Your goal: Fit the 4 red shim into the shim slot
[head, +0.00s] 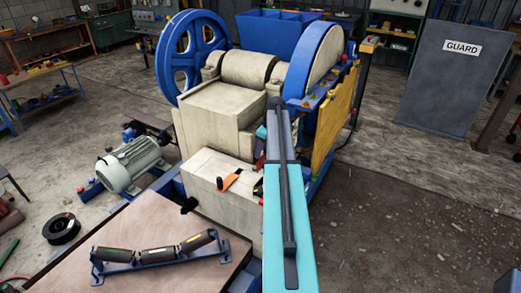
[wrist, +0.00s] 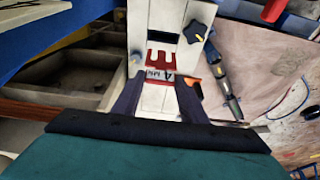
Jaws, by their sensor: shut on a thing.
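The red shim (wrist: 161,60) is a flat fork-shaped plate with its prongs pointing up in the wrist view. A pale label with a 4 and small letters is on its near end. My gripper (wrist: 159,82) is shut on that labelled end, a finger on each side. A dark rectangular shim slot (wrist: 163,37) lies just beyond the prongs, in the cream block (wrist: 153,15). A small gap shows between prongs and slot. In the head view my arm hides most of the gripper and the shim, beside the crusher's cream body (head: 222,108).
A black star knob (wrist: 195,32) stands right of the slot, and an orange lever (wrist: 190,72) is near the right finger. A motor (head: 130,163) and a roller frame on the bench (head: 150,215) are at the left. A yellow plate (head: 335,115) stands at the right.

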